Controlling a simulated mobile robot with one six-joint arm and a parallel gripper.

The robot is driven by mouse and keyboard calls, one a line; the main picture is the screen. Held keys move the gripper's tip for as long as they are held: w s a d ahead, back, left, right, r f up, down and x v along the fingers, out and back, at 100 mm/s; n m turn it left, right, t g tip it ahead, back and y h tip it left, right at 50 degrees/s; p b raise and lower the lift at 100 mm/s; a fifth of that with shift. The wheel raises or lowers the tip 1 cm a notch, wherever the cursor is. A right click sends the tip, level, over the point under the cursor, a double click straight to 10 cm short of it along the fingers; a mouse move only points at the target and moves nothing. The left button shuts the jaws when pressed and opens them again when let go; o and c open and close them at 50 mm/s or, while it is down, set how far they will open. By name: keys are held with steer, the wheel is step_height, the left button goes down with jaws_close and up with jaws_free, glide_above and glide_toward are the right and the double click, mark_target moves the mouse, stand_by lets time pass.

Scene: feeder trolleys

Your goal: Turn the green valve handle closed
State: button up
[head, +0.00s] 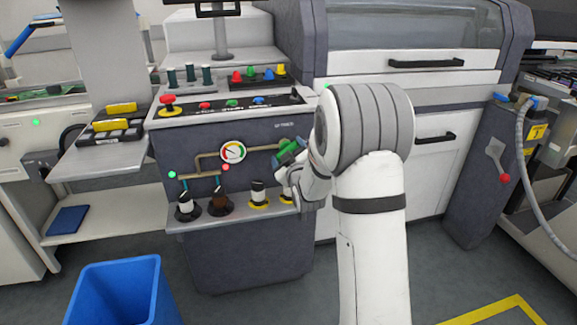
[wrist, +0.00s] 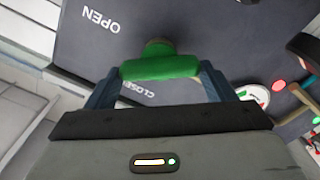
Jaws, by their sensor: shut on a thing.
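The green valve handle (wrist: 160,66) spans between the two fingers of my gripper (wrist: 161,70) in the wrist view, and the fingers are shut on its ends. Its round hub is just above the bar in that view. The word CLOSED (wrist: 137,88) shows between the fingers, partly covered, and the word OPEN (wrist: 100,20) is at the upper left; both appear upside down. In the head view the green handle (head: 288,149) shows at the right end of the brass pipe, and my arm hides part of it and of the gripper.
A pressure gauge (head: 233,152) sits on the pipe left of the handle. A ledge below holds several nozzles (head: 258,195). Above is a sloped panel with coloured buttons (head: 231,103). A blue bin (head: 125,290) stands on the floor at the lower left.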

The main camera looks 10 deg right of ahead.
steer(key=n+b, duration=0.2)
steer(key=b, duration=0.1)
steer(key=f+n+b, duration=0.1)
steer(key=n+b, duration=0.2)
steer(key=b, duration=0.1)
steer(key=shift+a+n, duration=0.1)
steer(key=shift+n, duration=0.2)
steer(key=n+b, duration=0.3)
steer(key=b, duration=0.2)
steer(key=shift+r+n, duration=0.1)
steer(key=shift+n, duration=0.3)
steer(key=shift+n+b, duration=0.6)
steer(key=shift+r, duration=0.15)
steer(key=o, duration=1)
steer(key=shift+s, duration=0.1)
steer(key=shift+s+p, duration=0.75)
steer(key=shift+s, duration=3.05)
